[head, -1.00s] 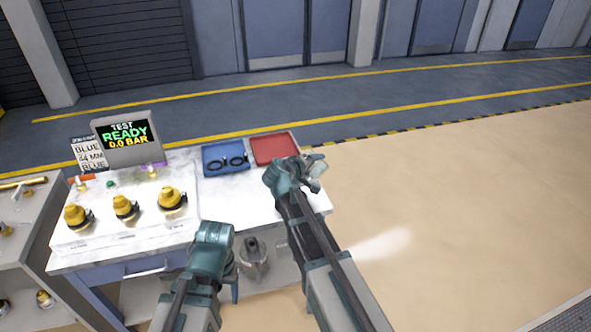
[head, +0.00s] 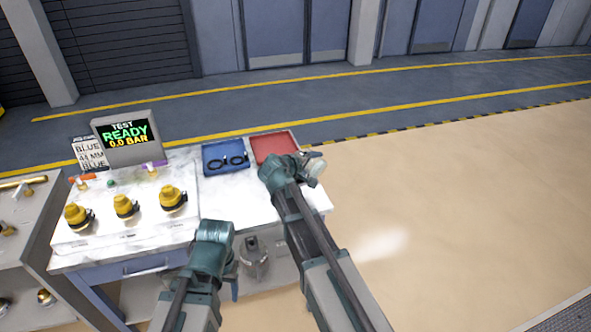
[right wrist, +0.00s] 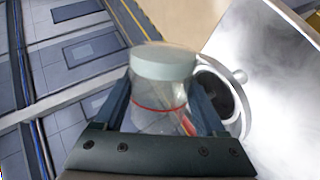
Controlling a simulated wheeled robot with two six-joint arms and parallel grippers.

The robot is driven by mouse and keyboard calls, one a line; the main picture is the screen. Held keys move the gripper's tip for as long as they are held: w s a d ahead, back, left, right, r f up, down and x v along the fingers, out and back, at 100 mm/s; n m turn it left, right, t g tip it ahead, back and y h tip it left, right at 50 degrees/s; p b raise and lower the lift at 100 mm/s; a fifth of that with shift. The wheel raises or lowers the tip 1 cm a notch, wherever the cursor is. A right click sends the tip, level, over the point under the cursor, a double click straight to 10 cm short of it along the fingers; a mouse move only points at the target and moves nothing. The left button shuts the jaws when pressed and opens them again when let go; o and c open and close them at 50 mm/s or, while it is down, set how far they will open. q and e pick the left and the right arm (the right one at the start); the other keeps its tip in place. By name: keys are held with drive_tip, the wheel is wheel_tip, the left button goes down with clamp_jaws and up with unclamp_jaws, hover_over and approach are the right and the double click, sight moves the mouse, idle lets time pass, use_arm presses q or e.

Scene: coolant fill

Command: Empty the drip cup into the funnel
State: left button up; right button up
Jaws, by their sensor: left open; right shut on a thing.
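My right gripper (right wrist: 160,105) is shut on a clear cup (right wrist: 155,122) with a pale grey-green end and a red line around it. A red-tipped thin shape shows through its wall. In the head view the right gripper (head: 313,160) holds the small pale cup (head: 312,171) by the bench's right end. A round, pale-rimmed thing with a dark inner ring (right wrist: 220,90) lies behind the cup in the right wrist view; I cannot tell if it is the funnel. My left gripper (head: 213,250) is low at the bench front, its fingers mostly hidden.
The white bench (head: 225,195) carries a blue tray (head: 207,170) with black rings, a red tray (head: 288,143), several yellow-capped fittings (head: 125,207) and a READY screen (head: 127,137). A metal can (head: 254,262) stands below the bench top. The floor at right is clear.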

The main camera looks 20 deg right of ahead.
drive_tip(key=shift+w+a+f+n+g, duration=0.2)
drive_tip(key=shift+w+a+n+g, duration=0.1)
drive_tip(key=shift+w, duration=0.15)
idle(0.5)
drive_tip(key=shift+w+a+r+n+g+h+p, duration=0.1)
drive_tip(key=shift+w+r+n+g+h+p, duration=0.05)
drive_tip(key=shift+r+n+g+h+p, duration=0.3)
idle(0.8)
